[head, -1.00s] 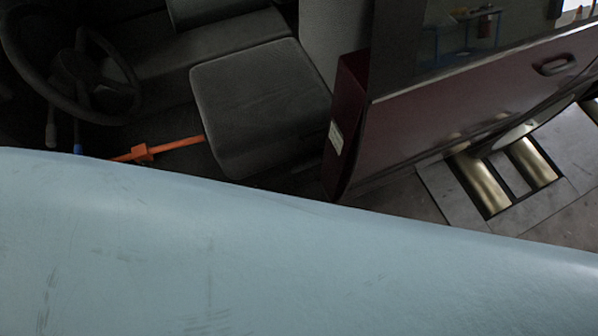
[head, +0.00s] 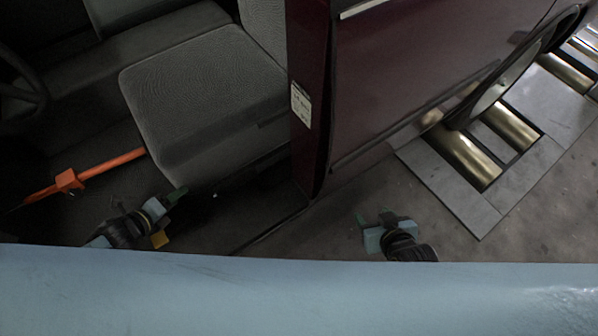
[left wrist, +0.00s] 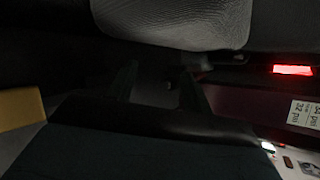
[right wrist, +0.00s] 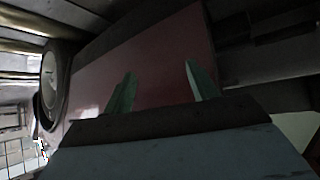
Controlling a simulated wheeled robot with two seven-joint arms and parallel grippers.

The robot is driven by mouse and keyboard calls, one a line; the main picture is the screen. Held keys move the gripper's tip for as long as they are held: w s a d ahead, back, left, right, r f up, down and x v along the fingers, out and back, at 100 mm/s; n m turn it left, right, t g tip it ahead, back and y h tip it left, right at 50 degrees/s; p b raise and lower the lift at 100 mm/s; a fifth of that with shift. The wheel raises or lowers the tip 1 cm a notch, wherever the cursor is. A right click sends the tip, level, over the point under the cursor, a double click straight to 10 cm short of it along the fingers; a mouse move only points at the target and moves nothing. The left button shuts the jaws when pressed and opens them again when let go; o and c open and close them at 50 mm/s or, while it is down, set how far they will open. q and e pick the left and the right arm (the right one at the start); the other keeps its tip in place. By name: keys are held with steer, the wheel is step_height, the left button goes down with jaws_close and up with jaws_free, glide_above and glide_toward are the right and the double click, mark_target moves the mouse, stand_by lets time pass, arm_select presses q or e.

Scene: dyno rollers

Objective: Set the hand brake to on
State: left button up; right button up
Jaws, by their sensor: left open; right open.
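I cannot make out a hand brake lever for certain in any view. An orange bar (head: 105,167) with a small orange block on it runs through the dark footwell, beside the grey seat (head: 205,95). My left gripper (head: 177,194) is open and empty, just below the seat's front corner and right of the orange bar. In the left wrist view its dark fingers (left wrist: 157,85) point under the seat edge. My right gripper (head: 372,218) is open and empty, outside the car near the door's lower end. Its green fingers (right wrist: 158,83) face the dark red door panel.
Metal rollers (head: 465,155) lie in the floor at right. The steering wheel (head: 22,90) is at the left edge. A small red glow (left wrist: 293,70) shows in the left wrist view; I cannot tell what it is.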

arm_select(q)
steer(key=w+d+m+h+b, duration=0.25)
steer(key=m+b, duration=0.35)
steer(key=m, duration=0.3)
steer(key=m+g+h+b, duration=0.2)
steer(key=m+h+b, duration=0.2)
steer(key=m+b, duration=0.45)
glide_toward(225, 186)
steer(key=shift+m, duration=0.25)
steer(key=x, duration=0.5)
steer(key=shift+w+d+p, duration=0.1)
steer(key=shift+p, duration=0.25)
steer(key=b+x, duration=0.1)
steer(key=x, duration=0.4)
steer(key=shift+w+d+f+b, duration=0.15)
steer(key=shift+b, duration=0.2)
steer(key=shift+w+d+f, duration=0.2)
steer(key=shift+w+d, duration=0.1)
steer(key=shift+d, duration=0.2)
arm_select(e)
step_height(225, 186, up, 27)
steer(key=a+t+y, duration=0.2)
steer(key=t+y, duration=0.2)
steer(key=t, duration=1)
steer(key=shift+w+a+f+y, duration=0.15)
steer(key=shift+a+y, duration=0.15)
steer(key=shift+a, duration=0.1)
arm_select(q)
steer(key=shift+c, duration=0.4)
jaws_close()
